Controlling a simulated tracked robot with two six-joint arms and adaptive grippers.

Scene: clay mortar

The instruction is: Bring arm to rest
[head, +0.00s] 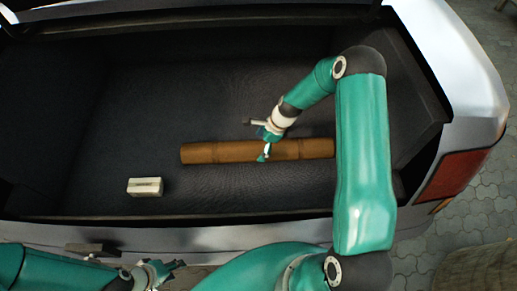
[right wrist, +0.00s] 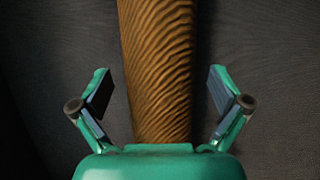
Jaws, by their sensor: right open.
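My right arm reaches into an open car trunk, and its gripper (head: 264,153) is over the middle of a long brown ribbed cylinder (head: 215,153). In the right wrist view that gripper (right wrist: 160,95) is open, with one finger on each side of the cylinder (right wrist: 158,60) and a gap to both. Whether the gripper touches the cylinder from above cannot be told. The cylinder lies lengthwise across the trunk floor. My left gripper (head: 157,272) is outside the trunk at the lower left, in front of the bumper. It looks empty; its finger gap is unclear.
A small white box (head: 145,187) sits on the trunk floor left of the cylinder. The trunk floor (head: 170,110) behind them is clear. The trunk's front sill (head: 200,232) and right wall (head: 405,90) bound the space. Paving and a round wooden thing (head: 478,270) lie at the lower right.

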